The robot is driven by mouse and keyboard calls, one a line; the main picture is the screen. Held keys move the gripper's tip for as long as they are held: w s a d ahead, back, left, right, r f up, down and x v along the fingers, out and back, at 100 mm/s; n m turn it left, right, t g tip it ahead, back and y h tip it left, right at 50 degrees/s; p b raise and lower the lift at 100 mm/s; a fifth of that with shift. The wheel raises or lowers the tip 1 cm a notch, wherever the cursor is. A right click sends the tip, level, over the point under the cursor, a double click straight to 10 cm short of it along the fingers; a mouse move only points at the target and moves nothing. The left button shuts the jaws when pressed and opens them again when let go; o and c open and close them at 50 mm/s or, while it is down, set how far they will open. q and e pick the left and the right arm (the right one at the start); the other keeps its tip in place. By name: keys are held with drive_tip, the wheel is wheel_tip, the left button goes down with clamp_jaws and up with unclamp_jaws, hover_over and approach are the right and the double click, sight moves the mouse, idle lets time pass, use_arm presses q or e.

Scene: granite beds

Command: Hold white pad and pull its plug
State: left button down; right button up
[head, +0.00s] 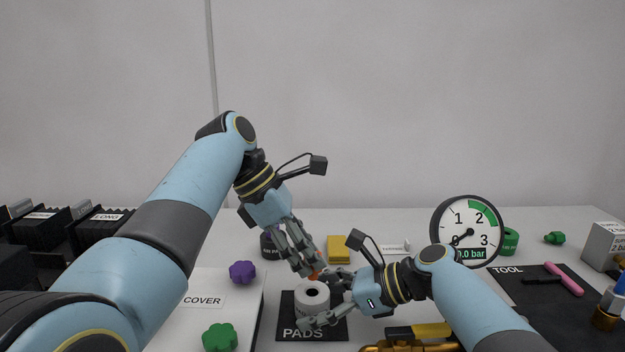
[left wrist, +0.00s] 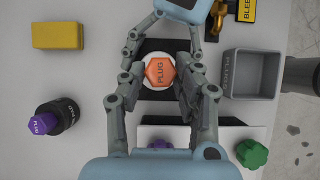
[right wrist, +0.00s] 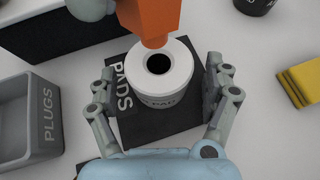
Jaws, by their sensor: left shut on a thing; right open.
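The white pad (head: 312,303) stands upright on the black PADS mat (head: 287,325), its dark centre hole showing in the right wrist view (right wrist: 181,90). The orange plug (right wrist: 152,18) is out of the hole, above the pad's far side. My left gripper (head: 308,270) is shut on the plug from above; the left wrist view shows the plug's hexagonal top (left wrist: 160,72) between the fingers. My right gripper (head: 320,302) is open, low over the mat, with its fingers on either side of the pad. Whether they touch it I cannot tell.
A grey PLUGS bin (left wrist: 249,72) stands near the mat. A dark pad with a purple plug (left wrist: 43,123) and a yellow block (head: 339,250) sit behind. A gauge (head: 467,231) stands at right, beside the TOOL mat (head: 520,290). Purple (head: 242,272) and green (head: 220,337) knobs are on the COVER.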

drive_tip(key=v, duration=1.2)
